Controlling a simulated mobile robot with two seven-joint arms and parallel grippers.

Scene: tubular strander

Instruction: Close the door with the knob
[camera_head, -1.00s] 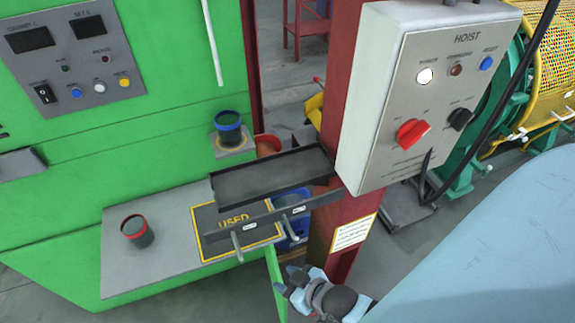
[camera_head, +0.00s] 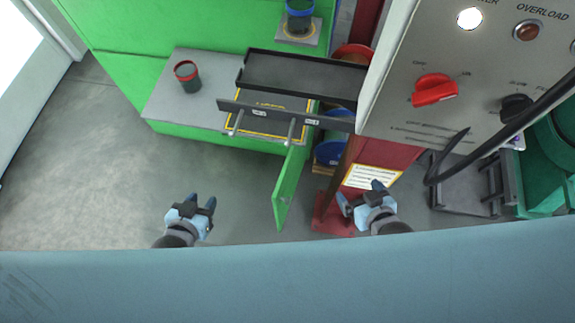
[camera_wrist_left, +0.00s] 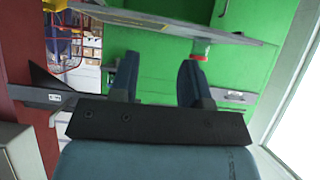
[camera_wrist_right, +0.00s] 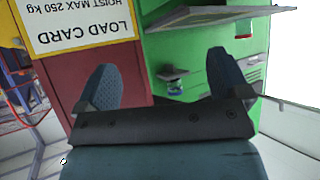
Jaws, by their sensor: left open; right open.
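The green door (camera_head: 290,187) stands open below the grey shelf, jutting out from the green cabinet and seen nearly edge-on. I cannot clearly make out a knob on it. My left gripper (camera_head: 200,200) is open and empty, left of the door and apart from it. Its spread fingers (camera_wrist_left: 157,78) show in the left wrist view. My right gripper (camera_head: 361,197) is open and empty, right of the door, in front of the red post. Its fingers (camera_wrist_right: 163,80) show apart in the right wrist view.
A black tray (camera_head: 305,75) and a bar with two handles (camera_head: 285,117) overhang the door. A red-rimmed cup (camera_head: 187,77) stands on the grey shelf (camera_head: 165,100). The hoist box (camera_head: 455,70) is at right. The floor (camera_head: 110,170) at left is clear.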

